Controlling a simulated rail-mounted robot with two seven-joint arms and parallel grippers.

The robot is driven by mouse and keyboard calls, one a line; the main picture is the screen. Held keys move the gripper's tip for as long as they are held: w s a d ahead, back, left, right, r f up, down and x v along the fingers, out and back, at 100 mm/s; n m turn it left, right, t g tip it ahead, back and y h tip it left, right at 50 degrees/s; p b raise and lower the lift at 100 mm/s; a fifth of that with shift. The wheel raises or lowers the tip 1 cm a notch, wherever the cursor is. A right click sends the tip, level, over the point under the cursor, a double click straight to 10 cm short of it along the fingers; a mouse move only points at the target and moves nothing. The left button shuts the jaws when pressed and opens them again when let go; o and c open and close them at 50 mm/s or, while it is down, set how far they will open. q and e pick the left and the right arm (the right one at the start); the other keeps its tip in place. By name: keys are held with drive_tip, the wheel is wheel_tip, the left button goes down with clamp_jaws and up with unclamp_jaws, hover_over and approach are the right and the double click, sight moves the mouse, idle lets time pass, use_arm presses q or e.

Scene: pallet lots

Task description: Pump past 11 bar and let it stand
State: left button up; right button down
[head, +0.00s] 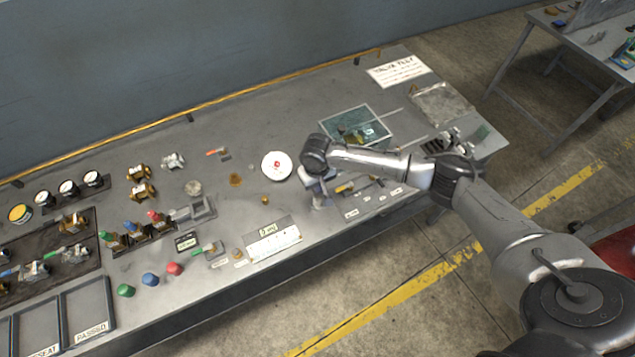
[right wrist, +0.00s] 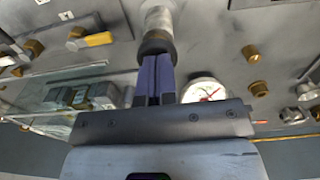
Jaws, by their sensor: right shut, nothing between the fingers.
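The round white pressure gauge (head: 276,165) lies on the bench, left of my right gripper; it also shows in the right wrist view (right wrist: 205,90). A red mark shows on its face, but the reading is too small to make out. My right gripper (head: 319,199) is shut and empty, low over the bench. In the right wrist view its dark fingers (right wrist: 155,80) end at a grey metal cylinder with a dark collar (right wrist: 158,25). I cannot tell whether they touch it or whether it is the pump. My left gripper is out of view.
A clear-covered tray (head: 355,125) lies behind my right wrist. Valves, coloured caps and a dark parts tray (head: 45,248) fill the left.

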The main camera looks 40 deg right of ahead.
wheel_tip(320, 180, up, 4)
drive_tip(key=p, duration=0.5)
drive_tip(key=shift+r+p, duration=0.2)
drive_tip(key=shift+p, duration=0.2)
wheel_tip(320, 180, up, 10)
drive_tip(key=b, duration=0.1)
drive_tip(key=shift+f, duration=0.2)
